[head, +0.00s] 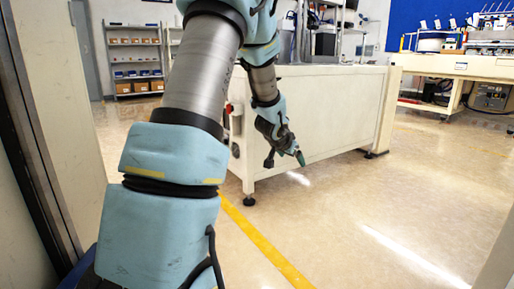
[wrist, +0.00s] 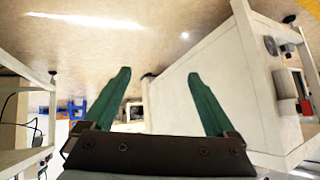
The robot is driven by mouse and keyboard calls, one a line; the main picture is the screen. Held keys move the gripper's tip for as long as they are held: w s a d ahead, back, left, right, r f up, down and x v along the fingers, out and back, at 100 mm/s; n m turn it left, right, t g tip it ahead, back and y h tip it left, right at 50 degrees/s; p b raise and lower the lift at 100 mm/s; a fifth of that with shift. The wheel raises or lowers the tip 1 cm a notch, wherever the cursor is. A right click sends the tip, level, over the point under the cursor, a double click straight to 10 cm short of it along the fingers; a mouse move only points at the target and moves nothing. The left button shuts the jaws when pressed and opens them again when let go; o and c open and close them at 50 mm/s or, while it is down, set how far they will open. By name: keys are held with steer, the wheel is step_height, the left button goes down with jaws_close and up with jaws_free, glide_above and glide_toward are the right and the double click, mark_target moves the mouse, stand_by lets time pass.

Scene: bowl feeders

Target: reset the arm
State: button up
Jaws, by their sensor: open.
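My gripper (head: 296,158) hangs at the end of my bent arm in the head view, in front of a white machine cabinet and above the floor. In the wrist view my gripper (wrist: 158,95) shows two green fingers spread wide apart with nothing between them. The wrist picture is upside down, with the floor at the top. My upper arm covers much of the left half of the head view.
The white cabinet (head: 330,115) stands close behind my gripper; it also shows in the wrist view (wrist: 215,80). A cream workbench (head: 450,66) is at the right. Shelves (head: 135,60) stand far back. The floor (head: 370,220) at front right is clear.

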steer(key=s+a+r+n+g+y+p, duration=0.3)
steer(key=s+a+n+y, duration=0.1)
steer(key=s+a, duration=0.9)
steer(key=s+a+r+n+g+p, duration=0.2)
steer(key=s+a, duration=0.1)
steer(key=s, duration=0.5)
steer(key=s+a+r+n+g+p, duration=0.1)
steer(key=s+a+g+p, duration=0.1)
steer(key=s, duration=0.6)
step_height(320, 180, up, 37)
steer(key=p, duration=3.6)
steer(key=shift+w+f, duration=0.15)
steer(key=shift+w, duration=0.3)
steer(key=shift+o, duration=0.7)
steer(key=shift+f, duration=0.1)
